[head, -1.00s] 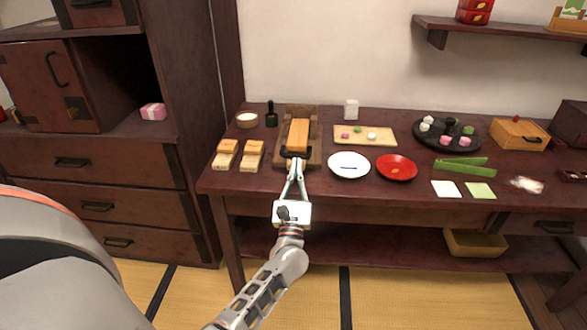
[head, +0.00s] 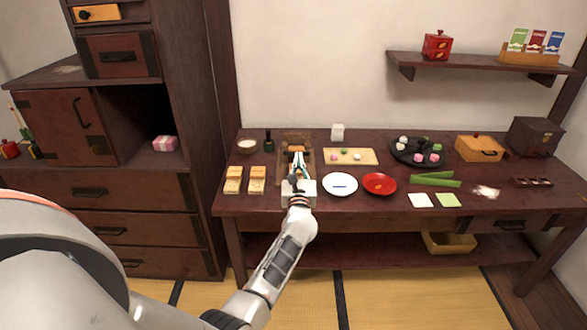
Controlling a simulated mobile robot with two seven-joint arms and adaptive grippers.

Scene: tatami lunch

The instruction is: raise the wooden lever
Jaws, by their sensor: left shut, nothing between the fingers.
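The wooden lever (head: 297,149) is an orange-brown wooden piece in a dark wooden frame (head: 282,145) at the back left of the dark table in the head view. My left gripper (head: 297,158) reaches over the near part of the frame. Its fingers are shut with nothing between them and lie in front of the lever. The fingers and palm hide most of the lever and its dark front handle, so I cannot tell whether they touch it or how far it is tilted. My right gripper is not in view.
A white plate (head: 340,190) and a red plate (head: 379,190) are close on the right. A tall dark cabinet (head: 190,80) stands left of the table.

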